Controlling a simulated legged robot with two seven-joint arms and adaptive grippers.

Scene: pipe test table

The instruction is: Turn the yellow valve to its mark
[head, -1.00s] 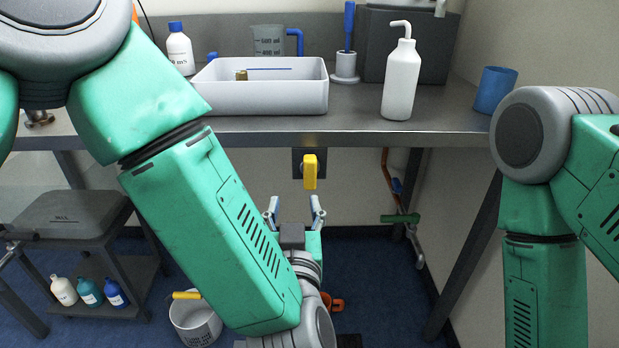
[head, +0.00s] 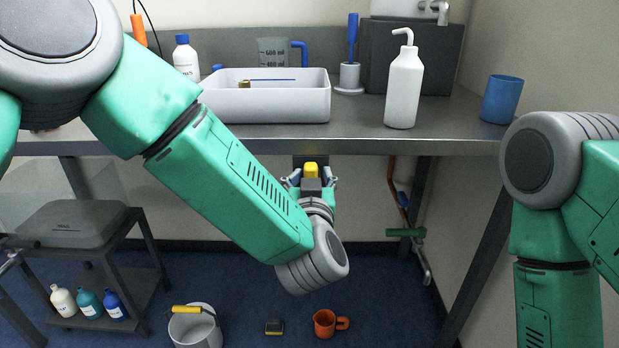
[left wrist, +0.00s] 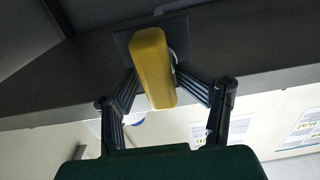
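The yellow valve (head: 311,170) is on a dark plate under the front edge of the bench. In the left wrist view its handle (left wrist: 153,66) stands nearly upright with a slight tilt. My left gripper (head: 312,181) reaches up to it from below. In the left wrist view its two fingers (left wrist: 156,78) lie one on each side of the handle, angled in close against it. In the head view the wrist partly hides the handle's lower part. I cannot make out the mark. My right gripper is out of view; only the right arm shows.
The bench (head: 370,138) overhangs the valve, with a white tray (head: 265,106), a wash bottle (head: 403,88) and a blue cup (head: 501,99) on it. A green-handled tap (head: 406,232) is right of the valve. A bucket (head: 195,328) and an orange jug (head: 325,323) stand on the floor.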

